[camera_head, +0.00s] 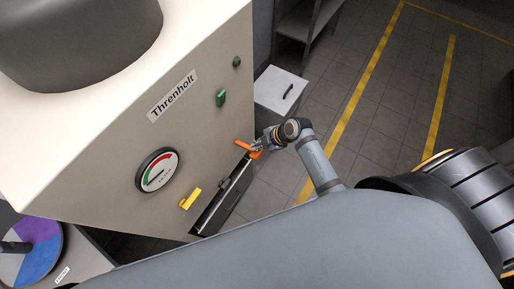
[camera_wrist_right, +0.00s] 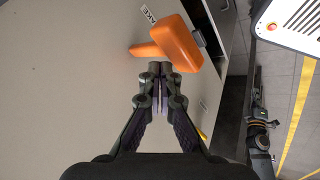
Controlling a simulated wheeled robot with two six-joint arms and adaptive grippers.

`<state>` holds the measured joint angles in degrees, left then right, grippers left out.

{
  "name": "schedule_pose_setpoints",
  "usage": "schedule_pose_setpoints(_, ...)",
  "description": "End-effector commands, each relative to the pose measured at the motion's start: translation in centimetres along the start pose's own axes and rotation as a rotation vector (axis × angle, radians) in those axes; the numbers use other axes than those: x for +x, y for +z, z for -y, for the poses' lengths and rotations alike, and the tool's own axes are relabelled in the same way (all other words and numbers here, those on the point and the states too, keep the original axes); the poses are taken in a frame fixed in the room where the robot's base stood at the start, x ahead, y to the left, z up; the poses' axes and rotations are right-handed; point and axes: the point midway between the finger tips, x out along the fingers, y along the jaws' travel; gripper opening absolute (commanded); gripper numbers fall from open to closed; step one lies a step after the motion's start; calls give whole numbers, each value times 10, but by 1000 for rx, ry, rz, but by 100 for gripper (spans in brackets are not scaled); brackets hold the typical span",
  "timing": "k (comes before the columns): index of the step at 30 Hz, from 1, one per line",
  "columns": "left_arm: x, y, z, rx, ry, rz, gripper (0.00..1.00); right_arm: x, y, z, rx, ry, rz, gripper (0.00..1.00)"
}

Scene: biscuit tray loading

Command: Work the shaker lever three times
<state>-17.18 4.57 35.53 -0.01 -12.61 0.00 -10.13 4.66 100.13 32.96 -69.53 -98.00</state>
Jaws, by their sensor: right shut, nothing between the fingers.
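The orange shaker lever (camera_head: 243,144) sticks out from the right part of the pale machine front, above the top end of a dark slot. In the right wrist view the lever (camera_wrist_right: 178,45) shows as a thick orange head with a shorter bar to its left. My right gripper (camera_head: 264,145) is at the lever in the head view and partly covers it. In the wrist view the closed fingertips (camera_wrist_right: 160,84) lie just below the orange head with nothing between them. Whether they touch it, I cannot tell. My left gripper is not in view.
The machine front (camera_head: 120,165) carries a round gauge (camera_head: 157,170), a yellow handle (camera_head: 190,199), a green knob (camera_head: 221,98) and the dark slot (camera_head: 222,198). A white cabinet (camera_head: 280,90) stands behind. Tiled floor with yellow lines is open on the right.

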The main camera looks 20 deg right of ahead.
Motion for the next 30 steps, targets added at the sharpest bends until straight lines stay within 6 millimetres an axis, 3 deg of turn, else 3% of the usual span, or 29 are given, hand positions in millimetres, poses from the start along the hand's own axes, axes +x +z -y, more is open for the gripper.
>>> schedule_pose_setpoints(11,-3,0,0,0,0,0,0,-3,-2,-2,0,0,0,0)
schedule_pose_setpoints(26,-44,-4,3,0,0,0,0,-36,-26,-26,0,0,0,0)
schedule_pose_setpoints(30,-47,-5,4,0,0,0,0,-38,-27,-27,0,-1,0,0)
